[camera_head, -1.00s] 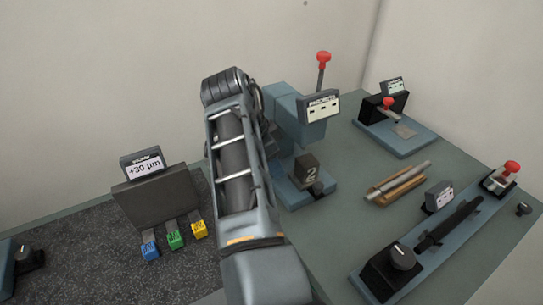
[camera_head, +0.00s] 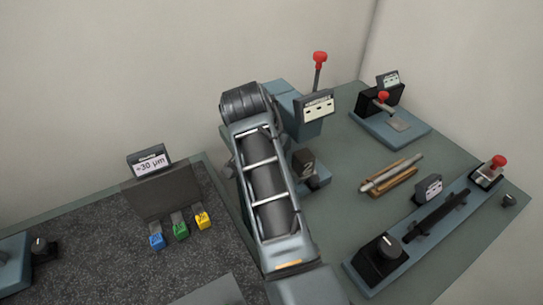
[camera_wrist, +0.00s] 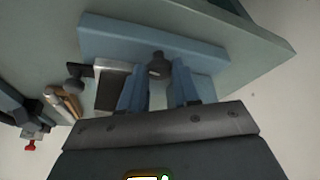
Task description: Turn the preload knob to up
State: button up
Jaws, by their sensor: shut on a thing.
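A dark round knob (camera_wrist: 157,66) with a pale mark on it sits at the blue base (camera_wrist: 110,30) in the wrist view. My gripper (camera_wrist: 158,85) has its two blue fingers on either side of this knob and is shut on it. The knob's setting is hard to read. The blue indexing station (camera_head: 310,125) stands behind my arm in the head view, with a dark block marked 2 (camera_head: 304,163) low at its front. My arm hides the gripper and the held knob in the head view.
A red-tipped lever (camera_head: 319,60) rises from the station. Right of it are a wooden rest with a rod (camera_head: 392,175), a small blue fixture (camera_head: 405,135) and a long blue fixture with another knob (camera_head: 388,247). A +30 µm display (camera_head: 150,163) and coloured blocks (camera_head: 180,230) are left.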

dwell(0.3)
jog(key=o, duration=1.1)
jog(key=shift+c, duration=0.2)
jog(key=b+v, duration=0.1)
jog(key=v, duration=0.7)
jog(key=shift+w, duration=0.15)
